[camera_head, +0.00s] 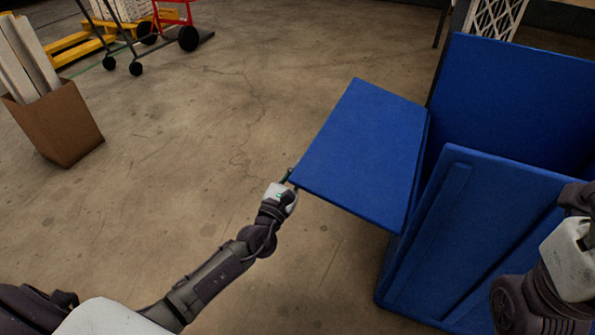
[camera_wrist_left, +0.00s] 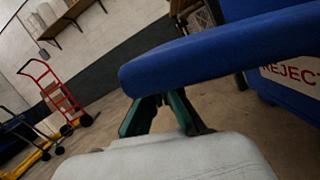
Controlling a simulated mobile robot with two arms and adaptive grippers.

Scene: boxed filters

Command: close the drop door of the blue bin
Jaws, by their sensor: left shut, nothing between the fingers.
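The blue bin (camera_head: 468,235) stands at the right in the head view. Its drop door (camera_head: 365,150) is open, a flat blue panel sticking out to the left from the bin's side. My left gripper (camera_head: 288,177) is shut and empty at the door's outer near corner. In the left wrist view, the door's rounded edge (camera_wrist_left: 205,58) crosses just above the green fingers (camera_wrist_left: 157,101) and hides their tips; I cannot tell whether they touch. My right arm shows at the right edge of the head view, with its fingers out of sight.
A brown box (camera_head: 62,125) with long white pieces stands on the floor at the left. A red hand truck (camera_head: 172,18) and a cart are at the back left. The concrete floor (camera_head: 200,130) left of the door is clear. A REJECT label (camera_wrist_left: 291,73) shows on the bin.

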